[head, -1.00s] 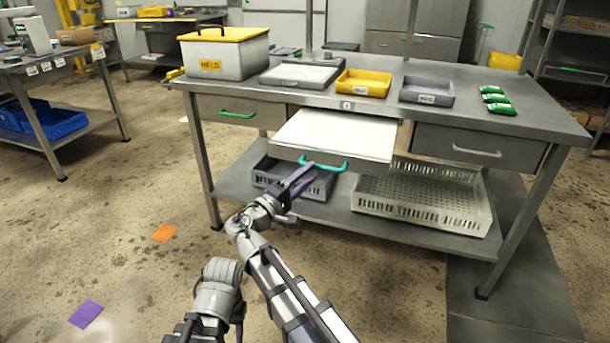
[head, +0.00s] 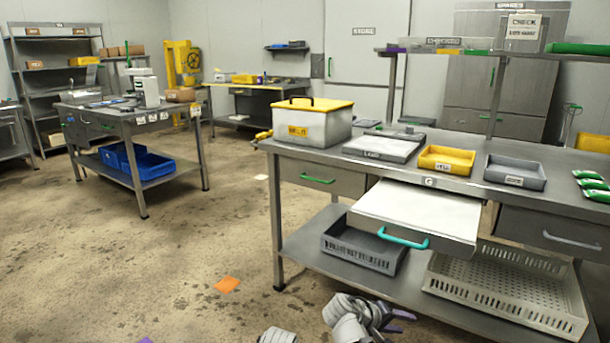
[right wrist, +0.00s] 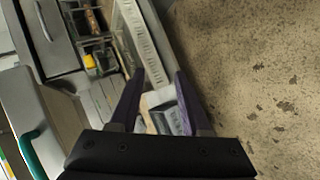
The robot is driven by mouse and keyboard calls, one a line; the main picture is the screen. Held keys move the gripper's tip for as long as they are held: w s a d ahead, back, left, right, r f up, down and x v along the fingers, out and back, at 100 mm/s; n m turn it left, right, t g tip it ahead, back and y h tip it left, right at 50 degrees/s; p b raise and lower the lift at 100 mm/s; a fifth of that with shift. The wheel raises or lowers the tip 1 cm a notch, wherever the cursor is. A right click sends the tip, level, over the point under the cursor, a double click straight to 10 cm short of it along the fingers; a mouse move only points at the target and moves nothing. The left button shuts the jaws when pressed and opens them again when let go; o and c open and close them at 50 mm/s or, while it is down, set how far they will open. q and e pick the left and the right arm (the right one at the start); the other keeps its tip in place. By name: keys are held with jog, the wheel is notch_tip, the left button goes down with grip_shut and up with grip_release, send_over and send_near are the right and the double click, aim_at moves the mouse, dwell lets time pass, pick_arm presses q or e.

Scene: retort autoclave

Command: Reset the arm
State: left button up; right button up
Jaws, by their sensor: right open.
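My right gripper (head: 398,321) shows at the bottom edge of the head view, below and in front of the open drawer (head: 418,210). Its two purple fingers are apart, and in the right wrist view the gap between them (right wrist: 160,100) is empty. The drawer's teal handle (head: 403,238) is free of the gripper; a teal handle (right wrist: 32,155) also shows at the left of the right wrist view.
The steel workbench (head: 285,232) carries a yellow-lidded box (head: 318,126), a yellow tray (head: 446,160) and a grey tray (head: 515,172). A grey crate (head: 362,246) and a pale crate (head: 507,300) stand on its lower shelf. The floor at left is clear around an orange patch (head: 227,284).

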jog(key=s+a+f+m+g+y, duration=0.2)
jog(key=s+a+f+g+y, duration=0.1)
jog(key=s+a+f+y, duration=0.7)
jog(key=s+a+r+n+g+h, duration=0.1)
jog(key=s+a+n, duration=0.4)
jog(key=a, duration=0.5)
notch_tip(320, 180, up, 37)
jog(key=m+p, duration=0.1)
jog(key=p, duration=3.6)
jog(key=shift+s+f, duration=0.2)
jog(key=shift+s, duration=0.05)
